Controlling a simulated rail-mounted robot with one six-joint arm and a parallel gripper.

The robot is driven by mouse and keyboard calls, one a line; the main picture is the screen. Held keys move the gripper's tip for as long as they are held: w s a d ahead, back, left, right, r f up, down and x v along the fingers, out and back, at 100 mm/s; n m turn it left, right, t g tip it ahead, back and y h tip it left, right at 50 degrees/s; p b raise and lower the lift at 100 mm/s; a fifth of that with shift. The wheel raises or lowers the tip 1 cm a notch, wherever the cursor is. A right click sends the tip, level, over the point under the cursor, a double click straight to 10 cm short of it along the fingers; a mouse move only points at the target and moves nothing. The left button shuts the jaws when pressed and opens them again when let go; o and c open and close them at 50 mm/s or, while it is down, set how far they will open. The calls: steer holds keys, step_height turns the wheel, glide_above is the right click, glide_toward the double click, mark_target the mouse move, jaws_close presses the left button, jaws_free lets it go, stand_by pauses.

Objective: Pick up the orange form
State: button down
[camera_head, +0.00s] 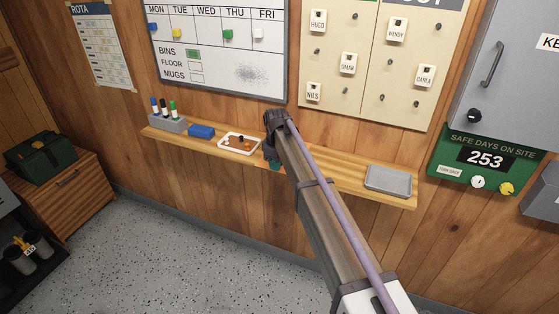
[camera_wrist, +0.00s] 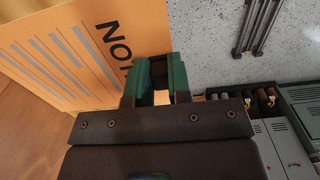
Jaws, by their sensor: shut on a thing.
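The orange form (camera_wrist: 62,42) fills the upper left of the wrist view. It shows grey printed lines and large dark letters, partly cut off by my gripper. My gripper (camera_wrist: 161,78) has green fingers, shut on the form near its right edge. In the head view my gripper (camera_head: 271,160) is at the front of the wooden shelf (camera_head: 340,178), mostly hidden by my arm. Only a sliver of orange shows beside it there, so the form is nearly all hidden in that view.
On the shelf stand a pen holder (camera_head: 168,123), a blue eraser (camera_head: 201,131), a white tray (camera_head: 226,147) of small pieces and an empty grey tray (camera_head: 388,180). A whiteboard (camera_head: 215,75) and a tag board (camera_head: 370,100) hang above.

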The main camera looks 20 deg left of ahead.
steer(key=r+p, duration=0.8)
steer(key=shift+s+r, duration=0.1)
steer(key=shift+s, duration=0.1)
steer(key=s+a+f+b, duration=0.1)
steer(key=s, duration=1.8)
steer(key=shift+s+a+f, duration=0.2)
steer(key=shift+s+a, duration=0.05)
steer(key=shift+s, duration=0.05)
